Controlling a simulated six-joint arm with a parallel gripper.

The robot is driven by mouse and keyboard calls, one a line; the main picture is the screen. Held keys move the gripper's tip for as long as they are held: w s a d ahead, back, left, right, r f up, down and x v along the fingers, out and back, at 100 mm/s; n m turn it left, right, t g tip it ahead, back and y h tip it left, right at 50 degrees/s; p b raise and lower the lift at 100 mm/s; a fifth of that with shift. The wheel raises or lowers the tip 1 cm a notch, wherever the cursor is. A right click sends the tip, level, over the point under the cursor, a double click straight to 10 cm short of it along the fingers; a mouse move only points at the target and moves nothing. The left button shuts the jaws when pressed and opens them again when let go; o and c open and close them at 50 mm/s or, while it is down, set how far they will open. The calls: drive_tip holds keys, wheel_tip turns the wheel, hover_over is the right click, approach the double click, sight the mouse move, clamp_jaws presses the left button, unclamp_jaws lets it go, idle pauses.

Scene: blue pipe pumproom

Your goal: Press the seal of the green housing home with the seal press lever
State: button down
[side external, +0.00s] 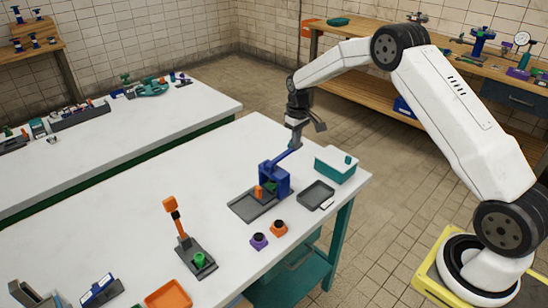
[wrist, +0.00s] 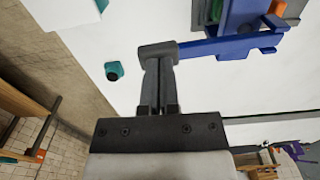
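The blue seal press (side external: 275,178) stands on a grey base plate (side external: 245,206) on the white table. Its blue lever (side external: 287,156) slants up to the right and ends in a grey grip (wrist: 158,50). The green housing (side external: 270,187) is partly hidden inside the press frame, and a green part (wrist: 217,10) shows there in the wrist view. An orange part (side external: 258,191) stands beside it on the plate. My gripper (side external: 298,128) is at the lever's outer end. Its fingers look closed together, with their tips at the grip; contact is hard to judge.
A teal box (side external: 335,168) and a dark tray (side external: 316,195) stand right of the press. Purple (side external: 259,241) and orange (side external: 279,228) pieces sit in front. A second press with an orange lever (side external: 171,206) and an orange tray (side external: 168,296) stand nearer the camera.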

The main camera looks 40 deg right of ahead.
sight(297, 149)
drive_tip(key=shift+f, duration=1.55)
drive_tip(key=shift+s+f, duration=0.15)
drive_tip(key=shift+f, duration=1.15)
drive_tip(key=shift+r, duration=0.1)
drive_tip(key=shift+r, duration=6.15)
drive_tip(key=shift+a, duration=0.1)
drive_tip(key=shift+s+a+r, duration=0.2)
drive_tip(key=shift+s+a, duration=0.1)
drive_tip(key=shift+a, duration=0.2)
drive_tip(key=s+a+t, duration=0.1)
drive_tip(key=s+a, duration=0.5)
drive_tip(key=s, duration=0.7)
drive_tip(key=s+a+t, duration=0.1)
drive_tip(key=s+a, duration=0.6)
drive_tip(key=s, duration=0.6)
drive_tip(key=shift+f+t, duration=0.15)
drive_tip(key=shift+t, duration=0.15)
